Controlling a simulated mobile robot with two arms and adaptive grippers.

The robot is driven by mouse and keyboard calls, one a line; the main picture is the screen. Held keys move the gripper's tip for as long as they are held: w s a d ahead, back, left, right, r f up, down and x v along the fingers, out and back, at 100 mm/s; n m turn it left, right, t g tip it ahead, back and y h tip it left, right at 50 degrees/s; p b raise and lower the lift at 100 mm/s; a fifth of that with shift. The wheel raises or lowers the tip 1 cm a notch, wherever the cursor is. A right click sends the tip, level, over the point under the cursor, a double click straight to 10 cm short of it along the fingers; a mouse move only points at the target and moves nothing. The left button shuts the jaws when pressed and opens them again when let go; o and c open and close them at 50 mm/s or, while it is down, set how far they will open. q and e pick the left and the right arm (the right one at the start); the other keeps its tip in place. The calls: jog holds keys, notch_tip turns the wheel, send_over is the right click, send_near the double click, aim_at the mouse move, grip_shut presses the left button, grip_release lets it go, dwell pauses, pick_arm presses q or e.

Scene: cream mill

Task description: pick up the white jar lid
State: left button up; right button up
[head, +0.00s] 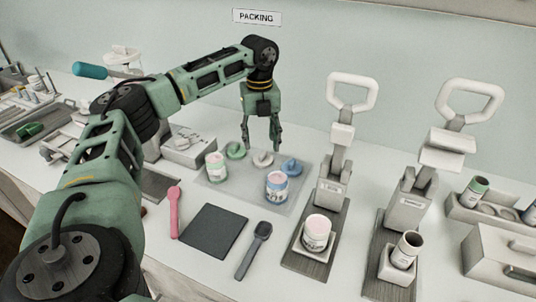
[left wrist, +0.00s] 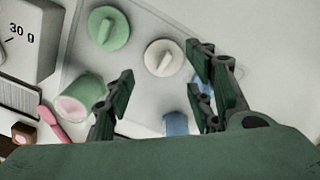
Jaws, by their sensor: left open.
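The white jar lid (head: 263,158) lies on a pale grey tray (head: 222,199), between a green lid (head: 236,151) and a blue lid (head: 291,167). It has a raised bar grip across its top, seen in the left wrist view (left wrist: 163,58). My left gripper (head: 263,148) is open and empty above the tray, pointing down close to the white lid. In the left wrist view its fingers (left wrist: 160,95) stand apart, with the white lid beyond and between them. The blue lid is partly hidden by a finger there. My right gripper is not in view.
A green-labelled jar (head: 215,166) and a blue-labelled jar (head: 277,186) stand on the tray near the lids. A pink spatula (head: 174,212), dark mat (head: 213,231) and dark spoon (head: 254,250) lie in front. Two presses with loop handles (head: 352,92) stand to the right.

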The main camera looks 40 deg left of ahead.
aim_at(261, 154)
pick_arm(q)
jog(key=shift+s+f, duration=0.25)
jog(key=shift+f, duration=0.2)
jog(key=f, duration=0.2)
jog(key=f+p, duration=0.1)
jog(key=shift+w+d+f, duration=0.1)
jog(key=shift+w+f, duration=0.15)
jog(key=shift+f, duration=0.65)
jog(key=c, duration=0.5)
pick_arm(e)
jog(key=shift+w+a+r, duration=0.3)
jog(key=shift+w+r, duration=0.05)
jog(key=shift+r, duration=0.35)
